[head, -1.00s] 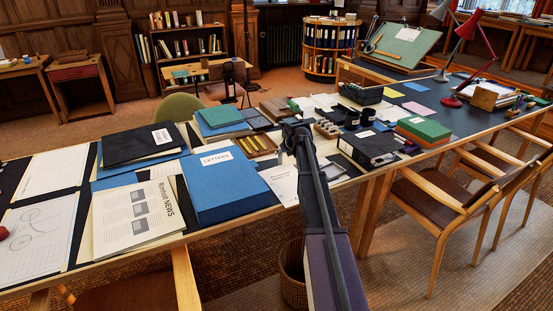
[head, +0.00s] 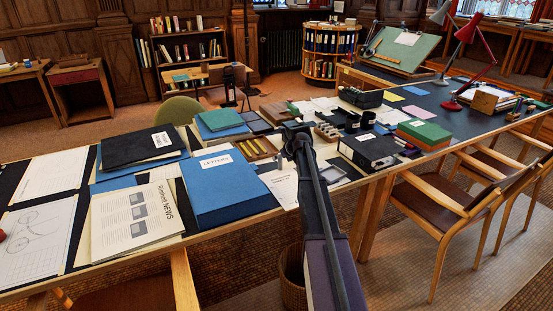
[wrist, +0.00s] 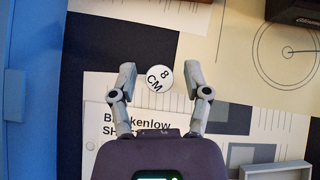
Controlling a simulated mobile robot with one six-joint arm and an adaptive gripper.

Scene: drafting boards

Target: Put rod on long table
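A white round face marked "8 CM" (wrist: 158,78) shows between my fingertips in the wrist view; it may be the end of the rod seen end-on, and its length is hidden. My gripper (wrist: 158,76) is open, with a finger on each side and a small gap visible at each. In the head view my gripper (head: 297,128) is over the middle of the long table (head: 235,227), and my arm hides what lies beneath. I cannot make out the rod in the head view.
A blue "LETTERS" box (head: 225,188) is left of my arm, near a tray of yellow sticks (head: 257,146). A black binder (head: 368,150) and green box (head: 424,132) stand to the right. Printed sheets lie under my gripper. Chairs (head: 455,205) line the front.

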